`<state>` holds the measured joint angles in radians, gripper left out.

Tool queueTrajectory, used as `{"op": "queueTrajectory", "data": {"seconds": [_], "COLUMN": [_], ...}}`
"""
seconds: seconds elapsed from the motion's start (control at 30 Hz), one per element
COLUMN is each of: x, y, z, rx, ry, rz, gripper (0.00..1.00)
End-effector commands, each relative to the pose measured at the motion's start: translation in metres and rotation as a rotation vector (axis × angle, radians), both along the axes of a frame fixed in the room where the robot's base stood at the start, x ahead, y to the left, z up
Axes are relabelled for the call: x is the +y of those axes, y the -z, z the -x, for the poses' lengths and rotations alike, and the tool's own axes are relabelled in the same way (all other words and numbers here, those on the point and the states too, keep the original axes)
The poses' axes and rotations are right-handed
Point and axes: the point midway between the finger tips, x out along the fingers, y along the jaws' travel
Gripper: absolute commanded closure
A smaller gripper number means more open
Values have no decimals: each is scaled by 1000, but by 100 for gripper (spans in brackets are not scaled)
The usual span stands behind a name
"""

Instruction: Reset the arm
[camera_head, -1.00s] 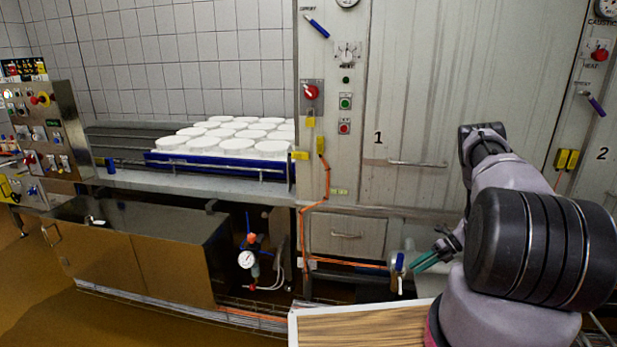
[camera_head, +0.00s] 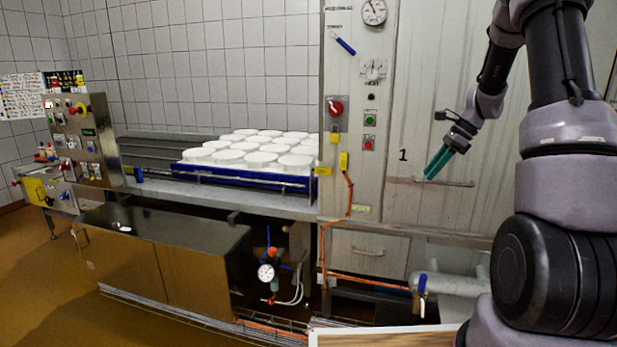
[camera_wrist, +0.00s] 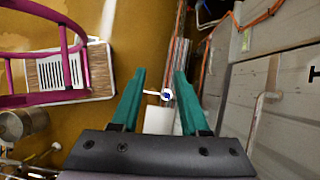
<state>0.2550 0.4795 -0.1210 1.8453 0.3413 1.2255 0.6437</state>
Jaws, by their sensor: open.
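My gripper (camera_head: 436,164) has teal fingers and hangs from my raised arm at the right of the head view, pointing down and to the left. It appears in front of the pale cabinet door (camera_head: 455,60) marked 1, near its handle. In the wrist view my gripper (camera_wrist: 160,98) has its two teal fingers apart with nothing held between them. Beyond the fingers lie the brown floor (camera_wrist: 140,30) and the side of the machine.
White round moulds (camera_head: 230,157) stand on a blue tray (camera_head: 240,176) on the steel bench. A control panel (camera_head: 335,180) with gauges rises beside the cabinet. A wooden-topped surface (camera_head: 385,338) is at the bottom. A magenta frame (camera_wrist: 70,55) shows in the wrist view.

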Motion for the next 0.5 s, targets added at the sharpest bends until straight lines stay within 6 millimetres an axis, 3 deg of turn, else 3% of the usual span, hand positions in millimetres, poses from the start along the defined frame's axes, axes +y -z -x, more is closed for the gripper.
{"op": "queueTrajectory", "data": {"seconds": [0.03,0.2,0.5], "x": [9,33,71], "y": [-21,-73,-144], "z": [8,40,110], "rx": [-46,-182,-418], "ry": [-48,-214,-507], "rz": [24,108,273], "gripper": [55,55,55]}}
